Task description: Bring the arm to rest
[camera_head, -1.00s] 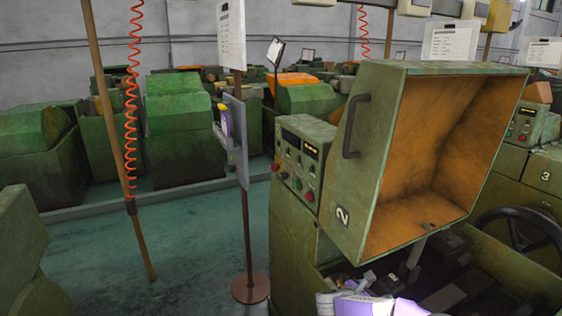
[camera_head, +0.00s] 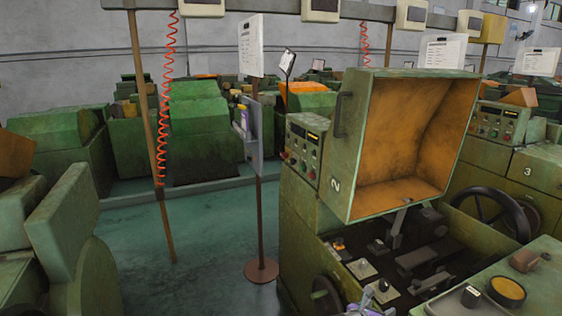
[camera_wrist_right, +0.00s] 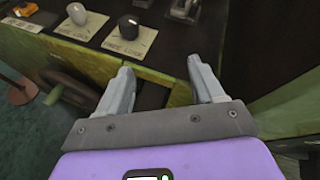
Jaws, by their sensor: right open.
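My right gripper (camera_wrist_right: 160,85) is open and empty in the right wrist view, its two grey fingers apart in front of the machine's green edge. In the head view a small part of my right gripper (camera_head: 370,308) shows at the bottom edge, in front of the machine numbered 2. That machine (camera_head: 312,215) is green, and its hood (camera_head: 338,187) stands raised with an orange inside. My left gripper is not in any view.
Labelled plates with knobs (camera_wrist_right: 130,36) lie on the machine's dark top, just beyond the fingers. A handwheel (camera_head: 497,215) is at the right. A post on a round base (camera_head: 261,270) stands left of the machine. Green floor (camera_head: 215,285) is clear there.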

